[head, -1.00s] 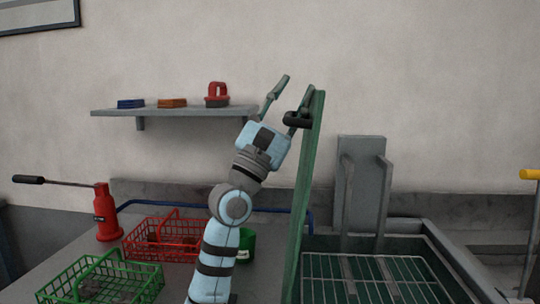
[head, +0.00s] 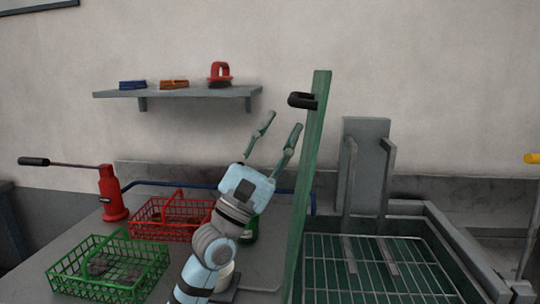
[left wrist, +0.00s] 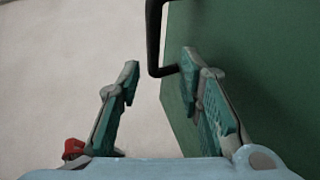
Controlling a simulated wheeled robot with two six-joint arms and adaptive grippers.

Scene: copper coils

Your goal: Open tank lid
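The green tank lid (head: 310,180) stands upright, seen nearly edge-on, at the left side of the tank (head: 440,240). A black handle (head: 301,100) sticks out to the left near its top. My left gripper (head: 277,130) is open and empty, just left of the lid and below the handle. In the left wrist view, my left gripper (left wrist: 155,95) has its fingers apart, the lid (left wrist: 245,80) behind the right finger, and the handle (left wrist: 154,40) ahead between the fingertips. I cannot tell whether the right finger touches the lid. My right gripper is not in view.
Inside the tank is a wire rack (head: 365,265), with a grey upright bracket (head: 365,170) behind it. A red basket (head: 170,218), a green basket (head: 105,268) and a red jack-like tool (head: 112,195) stand at the left. A wall shelf (head: 180,93) holds small items.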

